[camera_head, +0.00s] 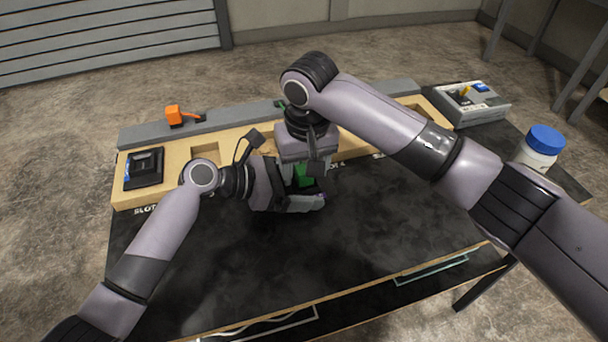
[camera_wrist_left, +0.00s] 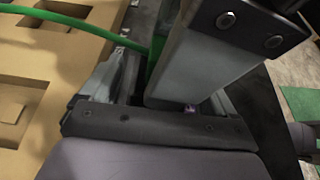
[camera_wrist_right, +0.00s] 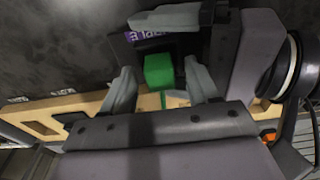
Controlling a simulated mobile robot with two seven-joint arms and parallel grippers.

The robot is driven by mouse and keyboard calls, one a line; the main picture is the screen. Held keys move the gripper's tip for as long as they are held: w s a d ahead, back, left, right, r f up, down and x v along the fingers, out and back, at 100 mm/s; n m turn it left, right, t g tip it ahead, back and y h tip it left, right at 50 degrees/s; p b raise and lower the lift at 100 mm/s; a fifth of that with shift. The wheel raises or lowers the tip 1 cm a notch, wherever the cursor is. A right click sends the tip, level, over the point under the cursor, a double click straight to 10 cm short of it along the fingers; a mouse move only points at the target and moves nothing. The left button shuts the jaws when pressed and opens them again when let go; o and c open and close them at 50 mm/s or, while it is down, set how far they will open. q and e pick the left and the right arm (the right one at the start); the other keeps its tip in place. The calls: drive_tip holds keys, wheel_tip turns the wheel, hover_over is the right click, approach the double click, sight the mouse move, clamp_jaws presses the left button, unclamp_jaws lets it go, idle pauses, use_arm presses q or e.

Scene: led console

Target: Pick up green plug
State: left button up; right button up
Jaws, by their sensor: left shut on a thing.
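The green plug (camera_head: 303,175) is a small green block near the middle of the table, partly hidden by my arms. In the right wrist view the green plug (camera_wrist_right: 159,71) lies between the fingers of my right gripper (camera_wrist_right: 160,88), which are apart with gaps beside the plug. My right gripper (camera_head: 304,172) points down from above. My left gripper (camera_head: 300,198) is shut on a dark module with a purple label (camera_wrist_right: 150,32), right beside the plug. In the left wrist view a green cable (camera_wrist_left: 65,22) runs across, and the module is mostly hidden by the fingers.
A tan slotted board (camera_head: 213,160) runs along the back, holding a dark module (camera_head: 144,168) at left. An orange plug (camera_head: 174,115) sits on the grey ledge. A grey box (camera_head: 470,103) and blue-capped bottle (camera_head: 541,146) stand at right. The front table is clear.

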use_arm(q)
drive_tip(key=shift+f, duration=0.25)
use_arm(e)
drive_tip(key=c, duration=1)
drive_tip(key=shift+o, duration=0.2)
wheel_tip(320, 180, up, 10)
drive_tip(key=shift+f, duration=0.25)
drive_tip(key=shift+f, duration=0.25)
drive_tip(key=shift+f, duration=0.3)
